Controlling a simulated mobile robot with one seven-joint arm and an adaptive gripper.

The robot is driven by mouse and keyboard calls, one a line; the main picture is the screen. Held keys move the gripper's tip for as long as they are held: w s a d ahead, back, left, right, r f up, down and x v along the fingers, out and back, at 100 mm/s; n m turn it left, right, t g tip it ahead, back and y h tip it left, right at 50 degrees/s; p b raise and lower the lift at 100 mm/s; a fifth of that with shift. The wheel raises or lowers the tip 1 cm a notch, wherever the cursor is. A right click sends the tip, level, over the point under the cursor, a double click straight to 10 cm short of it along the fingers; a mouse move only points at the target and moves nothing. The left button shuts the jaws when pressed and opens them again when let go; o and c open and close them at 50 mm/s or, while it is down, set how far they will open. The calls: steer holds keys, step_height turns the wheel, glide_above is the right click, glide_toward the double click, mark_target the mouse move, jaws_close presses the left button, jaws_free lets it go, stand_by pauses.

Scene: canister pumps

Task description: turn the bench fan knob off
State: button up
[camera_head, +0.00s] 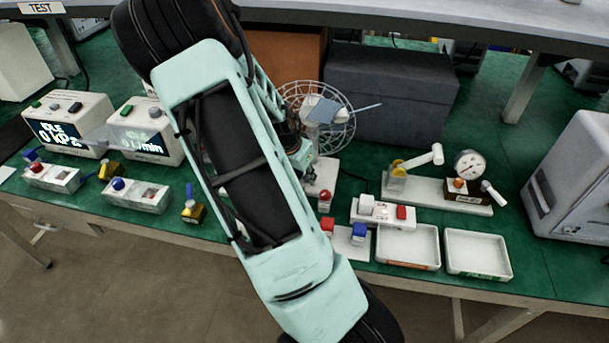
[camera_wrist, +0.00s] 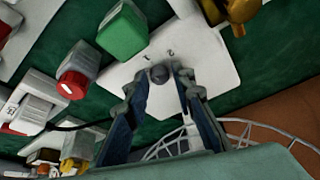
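The bench fan has a round wire guard (camera_head: 345,140) and a white base (camera_head: 318,178), partly hidden behind my arm in the head view. In the wrist view the guard (camera_wrist: 245,133) shows at the bottom. The fan knob (camera_wrist: 159,74) is small, dark and round, on a white plate (camera_wrist: 210,80) with small number marks beside it. My gripper (camera_wrist: 161,77) is open, with one fingertip on each side of the knob. Small gaps seem to show between the fingertips and the knob; contact cannot be told. In the head view the fingers are mostly hidden by my arm.
A red button (camera_wrist: 72,85) and a green block (camera_wrist: 122,33) are close to the plate. Two display boxes (camera_head: 70,125) stand at left. Two white trays (camera_head: 478,254), a gauge (camera_head: 468,164) and a dark grey box (camera_head: 390,95) are at right. A shelf edge (camera_head: 440,22) runs above.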

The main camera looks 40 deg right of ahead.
steer(key=shift+c, duration=0.6)
jaws_close()
